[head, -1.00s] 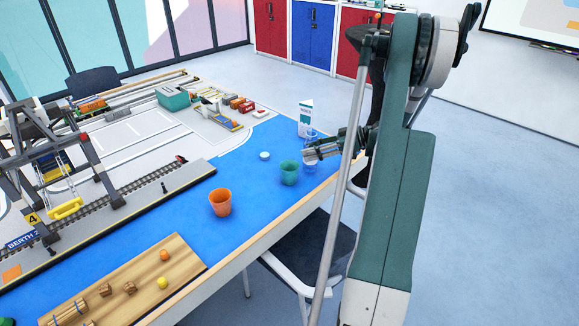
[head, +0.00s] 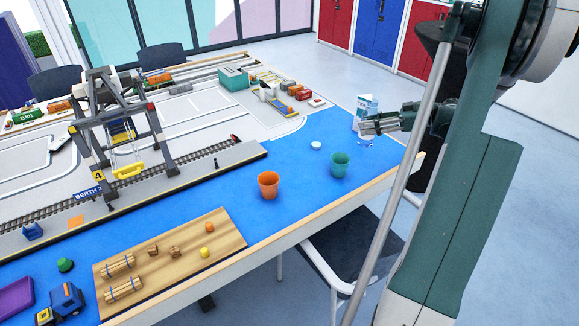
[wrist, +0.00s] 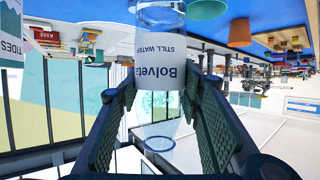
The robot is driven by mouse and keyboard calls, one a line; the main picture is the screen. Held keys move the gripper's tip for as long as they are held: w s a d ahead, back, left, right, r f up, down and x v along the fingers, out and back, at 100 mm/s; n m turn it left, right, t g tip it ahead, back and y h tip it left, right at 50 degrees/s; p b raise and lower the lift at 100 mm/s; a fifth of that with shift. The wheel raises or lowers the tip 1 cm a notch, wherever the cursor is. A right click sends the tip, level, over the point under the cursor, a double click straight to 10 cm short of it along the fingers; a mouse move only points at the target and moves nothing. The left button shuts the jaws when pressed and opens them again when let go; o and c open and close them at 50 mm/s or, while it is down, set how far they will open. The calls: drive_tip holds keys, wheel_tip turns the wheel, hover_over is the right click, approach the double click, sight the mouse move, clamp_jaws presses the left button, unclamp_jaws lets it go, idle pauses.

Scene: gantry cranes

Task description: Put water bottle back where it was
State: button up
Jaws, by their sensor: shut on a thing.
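The water bottle (wrist: 165,75) is clear with a white "Bolveta still water" label. In the upside-down wrist view it stands between the two ridged fingers of my gripper (wrist: 158,92), which are shut on it. In the head view my gripper (head: 366,127) is at the far right end of the blue mat, and the clear lower part of the bottle (head: 364,143) shows just under the fingers. I cannot tell whether its base touches the mat. Part of the bottle is hidden by the fingers.
A white and blue carton (head: 367,103) stands just behind my gripper. A green cup (head: 339,165), an orange cup (head: 268,185) and a white round lid (head: 316,145) are to the left on the blue mat (head: 300,205). A wooden board (head: 225,235) and a gantry crane (head: 160,150) are farther left.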

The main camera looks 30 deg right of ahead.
sight(370, 115)
wheel_tip(370, 115, up, 2)
drive_tip(key=shift+r, duration=0.85)
drive_tip(key=w+a+m+t+h+p, duration=0.1)
drive_tip(key=w+a+m+h+p, duration=0.2)
drive_tip(key=w+a, duration=0.8)
drive_tip(key=w+a+m+t+h+p, duration=0.1)
drive_tip(key=w+a+m+h+p, duration=0.2)
drive_tip(key=w+a, duration=0.75)
drive_tip(key=s+a+f, duration=0.3)
drive_tip(key=f, duration=0.2)
drive_tip(key=shift+s+a+f, duration=0.15)
drive_tip(key=shift+s+a, duration=0.15)
drive_tip(key=shift+s, duration=0.05)
wheel_tip(370, 115, down, 6)
drive_tip(key=b, duration=0.1)
drive_tip(key=shift+b, duration=0.3)
